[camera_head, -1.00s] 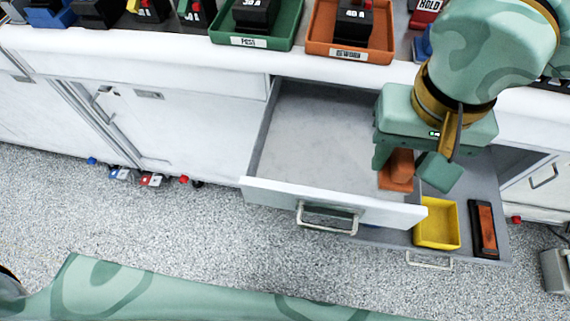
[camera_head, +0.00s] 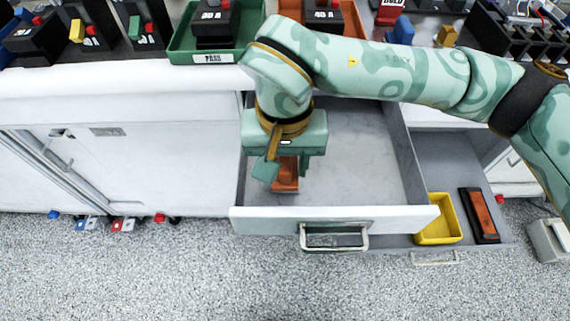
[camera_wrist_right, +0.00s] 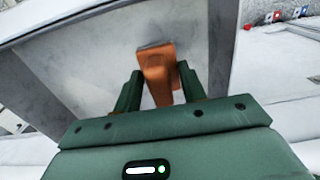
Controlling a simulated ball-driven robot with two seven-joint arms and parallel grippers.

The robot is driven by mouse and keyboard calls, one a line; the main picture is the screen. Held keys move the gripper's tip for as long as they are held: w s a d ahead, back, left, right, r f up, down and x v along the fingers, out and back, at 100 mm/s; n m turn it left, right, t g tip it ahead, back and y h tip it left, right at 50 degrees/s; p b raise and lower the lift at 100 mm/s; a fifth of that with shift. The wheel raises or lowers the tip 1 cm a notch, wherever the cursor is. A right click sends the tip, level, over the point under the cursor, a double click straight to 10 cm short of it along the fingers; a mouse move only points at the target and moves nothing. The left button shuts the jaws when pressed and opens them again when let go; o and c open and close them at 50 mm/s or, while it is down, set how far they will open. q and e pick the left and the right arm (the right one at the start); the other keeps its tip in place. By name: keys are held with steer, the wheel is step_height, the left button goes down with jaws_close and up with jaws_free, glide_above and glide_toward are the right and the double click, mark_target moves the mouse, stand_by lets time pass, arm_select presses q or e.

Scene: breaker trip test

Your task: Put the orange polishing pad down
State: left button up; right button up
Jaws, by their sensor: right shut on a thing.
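The orange polishing pad (camera_head: 286,176) is between the fingers of my right gripper (camera_head: 280,172), over the left part of the open upper drawer (camera_head: 350,165). In the right wrist view the pad (camera_wrist_right: 158,72) stands out between the two green fingers of the gripper (camera_wrist_right: 160,88), with the pale drawer floor (camera_wrist_right: 95,75) around it. The gripper is shut on the pad. I cannot tell whether the pad's lower end touches the drawer floor. My left gripper is not in view.
A lower drawer (camera_head: 440,160) is open at the right, with a yellow bin (camera_head: 438,220) and a dark block with an orange face (camera_head: 480,215). A green tray (camera_head: 185,45) and breakers stand on the counter (camera_head: 120,78). The rest of the upper drawer is empty.

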mark_target(285, 159)
steer(key=shift+w+f, duration=0.1)
steer(key=shift+f, duration=0.6)
steer(key=shift+r, duration=0.1)
steer(key=o, duration=1.1)
step_height(285, 159, up, 12)
steer(key=p, duration=0.4)
